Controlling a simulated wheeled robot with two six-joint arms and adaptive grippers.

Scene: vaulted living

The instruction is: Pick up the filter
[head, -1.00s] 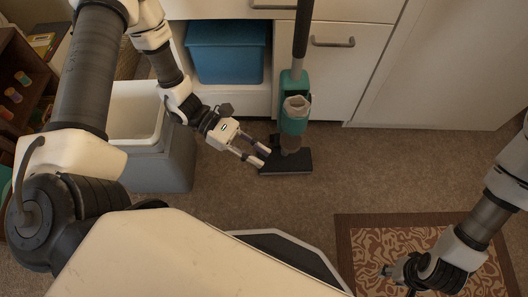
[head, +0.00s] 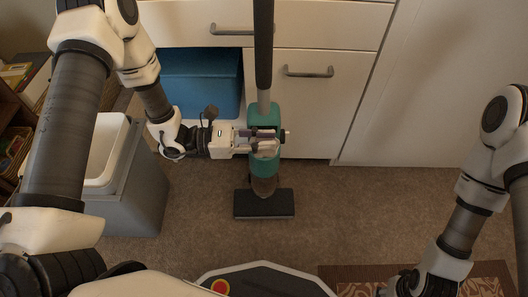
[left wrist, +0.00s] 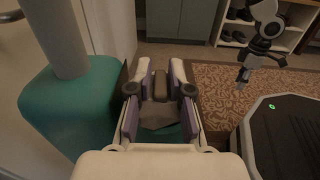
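An upright vacuum with a teal body (head: 263,113) stands in front of the white cabinet; its teal body also fills the left side of the left wrist view (left wrist: 68,105). My left gripper (head: 268,140) is level with the front of the body, its fingers pointing right across it. In the left wrist view my left gripper (left wrist: 160,90) has its two purple-padded fingers apart. A grey piece (left wrist: 160,114), perhaps the filter, shows between them; I cannot tell if they touch it. In the head view the fingers hide the filter. My right gripper (head: 400,288) is low at the right, partly cut off.
A grey bin with a white rim (head: 125,190) stands left of the vacuum. A blue box (head: 200,80) sits in the cabinet's open compartment. A patterned rug (head: 345,275) lies at the lower right. The carpet right of the vacuum is clear.

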